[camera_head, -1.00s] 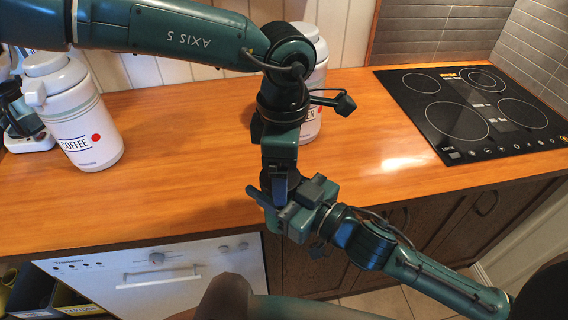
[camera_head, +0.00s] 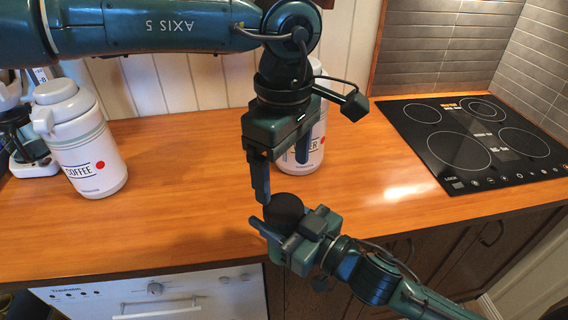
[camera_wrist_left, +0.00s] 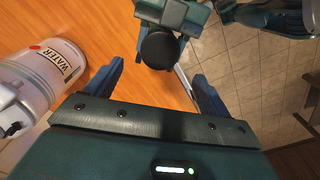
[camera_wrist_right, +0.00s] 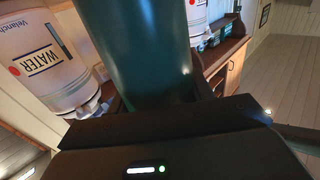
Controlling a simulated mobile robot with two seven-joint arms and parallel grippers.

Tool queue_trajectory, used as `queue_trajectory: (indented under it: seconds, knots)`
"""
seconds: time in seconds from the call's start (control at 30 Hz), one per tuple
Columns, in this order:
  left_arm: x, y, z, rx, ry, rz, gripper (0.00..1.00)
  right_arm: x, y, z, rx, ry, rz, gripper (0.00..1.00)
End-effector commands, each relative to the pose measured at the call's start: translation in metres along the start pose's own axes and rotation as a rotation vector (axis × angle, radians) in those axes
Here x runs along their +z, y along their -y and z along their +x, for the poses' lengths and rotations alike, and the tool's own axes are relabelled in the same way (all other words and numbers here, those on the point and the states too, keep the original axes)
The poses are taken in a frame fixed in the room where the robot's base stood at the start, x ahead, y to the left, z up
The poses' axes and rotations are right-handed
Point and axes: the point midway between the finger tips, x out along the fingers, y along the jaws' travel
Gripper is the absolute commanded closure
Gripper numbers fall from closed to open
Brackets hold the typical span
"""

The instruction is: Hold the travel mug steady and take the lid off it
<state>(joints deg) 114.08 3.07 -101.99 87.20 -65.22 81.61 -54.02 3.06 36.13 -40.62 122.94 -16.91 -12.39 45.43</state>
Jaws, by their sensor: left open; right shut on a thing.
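The travel mug shows in the right wrist view as a large dark teal cylinder (camera_wrist_right: 140,50) between the fingers of my right gripper. My right gripper (camera_head: 288,232) is shut on the mug, just off the counter's front edge. The mug's round black top (camera_head: 284,207), which looks like the lid, faces up; it also shows in the left wrist view (camera_wrist_left: 159,50). My left gripper (camera_head: 281,180) is open and empty above the mug. Its fingers (camera_wrist_left: 158,72) appear on either side of the black top in the left wrist view, apart from it. Most of the mug's body is hidden in the head view.
A white WATER jug (camera_head: 312,150) stands on the wooden counter (camera_head: 190,170) behind my left gripper. A white COFFEE jug (camera_head: 85,145) stands at the left. A black cooktop (camera_head: 475,140) is at the right. The counter's middle is clear. A white dishwasher (camera_head: 190,290) is below.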

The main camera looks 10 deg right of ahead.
Motion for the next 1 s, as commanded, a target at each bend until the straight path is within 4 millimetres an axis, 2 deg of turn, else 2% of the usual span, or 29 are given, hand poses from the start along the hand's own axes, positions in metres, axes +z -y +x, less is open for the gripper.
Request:
queue_trajectory:
  seconds: [0.13,0.4,0.53,0.7,0.93,1.0]
  knots:
    - [0.0,0.001,0.012,-0.002,0.0,0.027,0.18,-0.001,0.0,0.0,-0.001,-0.003,-0.001,1.0]
    - [-0.001,0.001,0.055,-0.003,-0.001,0.024,0.18,-0.001,0.0,0.0,-0.001,-0.003,-0.001,1.0]
    - [-0.001,0.001,0.069,-0.002,-0.001,0.023,0.18,-0.001,0.0,0.0,-0.001,-0.003,-0.001,1.0]
    - [0.0,0.001,0.077,0.0,0.0,0.022,0.18,-0.001,0.0,0.0,-0.001,-0.003,-0.001,1.0]
    - [-0.001,0.001,0.078,0.0,-0.001,0.021,0.18,-0.001,0.0,0.0,-0.001,-0.003,0.0,1.0]
    - [-0.001,0.0,0.078,0.0,-0.001,0.021,0.23,-0.001,0.0,0.0,-0.001,-0.003,-0.001,1.0]
